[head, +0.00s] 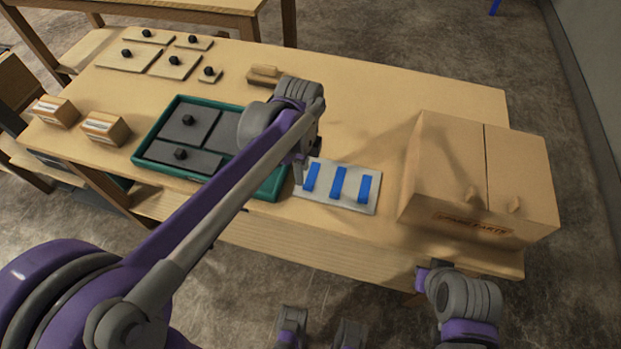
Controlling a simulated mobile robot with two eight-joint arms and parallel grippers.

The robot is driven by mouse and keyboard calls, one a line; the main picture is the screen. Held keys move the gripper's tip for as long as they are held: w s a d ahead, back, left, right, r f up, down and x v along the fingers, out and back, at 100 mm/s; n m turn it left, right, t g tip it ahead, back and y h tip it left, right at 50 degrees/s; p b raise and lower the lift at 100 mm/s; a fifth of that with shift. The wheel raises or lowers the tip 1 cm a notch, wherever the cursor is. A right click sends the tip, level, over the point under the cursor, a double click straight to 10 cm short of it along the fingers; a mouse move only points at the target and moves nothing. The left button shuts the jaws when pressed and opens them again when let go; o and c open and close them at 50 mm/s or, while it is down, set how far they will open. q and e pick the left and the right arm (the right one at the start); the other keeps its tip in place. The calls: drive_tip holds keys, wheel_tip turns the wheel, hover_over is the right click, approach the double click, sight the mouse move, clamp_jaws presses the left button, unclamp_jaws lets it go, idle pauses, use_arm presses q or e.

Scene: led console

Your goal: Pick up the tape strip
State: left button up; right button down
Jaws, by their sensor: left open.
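Three blue tape strips lie side by side on a pale card near the table's front edge: the left strip (312,178), the middle strip (338,184) and the right strip (364,190). The pale card (351,203) lies flat, right of the green tray. My left gripper (300,172) is open, pointing down at the card's left end, close beside the left strip. I cannot tell whether it touches the card. My left wrist hides part of the tray and much of the gripper. My right arm is low at the bottom right, off the table; its jaws are not clear.
A green tray (139,155) with grey plates stands left of the card. A large cardboard box (450,165) stands at right. Two small boxes (104,127) (56,111) sit at left. Knobbed plates (174,66) and a wooden block (264,75) lie at the back. The back right is clear.

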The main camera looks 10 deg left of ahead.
sight(306, 185)
use_arm(q)
drive_tip(key=f, duration=0.2)
drive_tip(key=d+f, duration=0.1)
drive_tip(key=f, duration=0.1)
drive_tip(key=shift+s, duration=0.25)
drive_tip(key=shift+f, duration=0.35)
clamp_jaws()
idle(0.9)
